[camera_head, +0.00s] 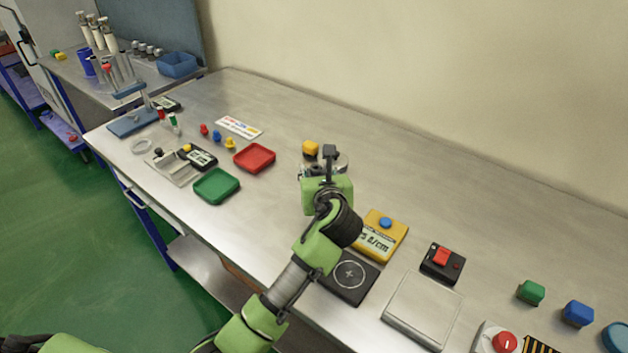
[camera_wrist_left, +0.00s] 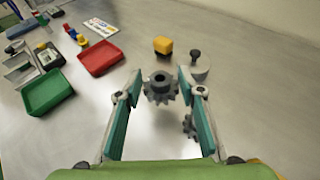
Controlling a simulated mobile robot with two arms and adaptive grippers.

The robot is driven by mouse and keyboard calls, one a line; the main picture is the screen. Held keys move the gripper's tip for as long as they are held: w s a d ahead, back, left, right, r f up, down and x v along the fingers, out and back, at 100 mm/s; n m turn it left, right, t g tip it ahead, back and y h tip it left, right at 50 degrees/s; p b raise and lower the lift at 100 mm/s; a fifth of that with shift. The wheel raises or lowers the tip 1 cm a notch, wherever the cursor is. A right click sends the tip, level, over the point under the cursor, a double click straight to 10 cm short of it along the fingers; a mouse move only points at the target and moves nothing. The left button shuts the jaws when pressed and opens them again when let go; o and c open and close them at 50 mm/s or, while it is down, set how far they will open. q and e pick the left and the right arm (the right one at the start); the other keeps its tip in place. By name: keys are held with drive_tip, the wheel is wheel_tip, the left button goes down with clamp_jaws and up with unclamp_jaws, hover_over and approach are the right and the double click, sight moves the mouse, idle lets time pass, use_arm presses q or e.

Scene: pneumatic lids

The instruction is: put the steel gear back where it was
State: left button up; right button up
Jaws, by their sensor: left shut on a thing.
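The steel gear (camera_wrist_left: 160,88) is a dark grey toothed wheel with a raised hub. It sits between the fingertips of my left gripper (camera_wrist_left: 157,90), which is shut on it. A second grey toothed shape (camera_wrist_left: 189,126) shows lower, partly behind the right-hand finger; I cannot tell whether it rests on the table. In the head view my left gripper (camera_head: 325,170) is over the middle of the bench, and its own wrist largely hides the fingers and gear. My right gripper is not in view.
A red tray (camera_head: 255,157) and green tray (camera_head: 216,186) lie to the left. A yellow meter (camera_head: 381,237) and black pad (camera_head: 350,279) lie nearer.

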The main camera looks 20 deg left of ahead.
use_arm(q)
drive_tip(key=shift+w+a+f, duration=0.3)
drive_tip(key=shift+w+f, duration=0.2)
drive_tip(key=shift+f, duration=0.1)
drive_tip(key=f, duration=0.4)
drive_tip(key=shift+w+a, duration=0.2)
drive_tip(key=shift+w, duration=0.15)
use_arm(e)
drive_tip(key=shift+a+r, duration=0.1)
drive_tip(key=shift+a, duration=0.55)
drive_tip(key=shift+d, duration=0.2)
use_arm(q)
drive_tip(key=o, duration=1.4)
drive_tip(key=shift+f, duration=0.2)
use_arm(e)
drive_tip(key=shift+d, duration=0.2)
use_arm(q)
drive_tip(key=shift+r, duration=0.15)
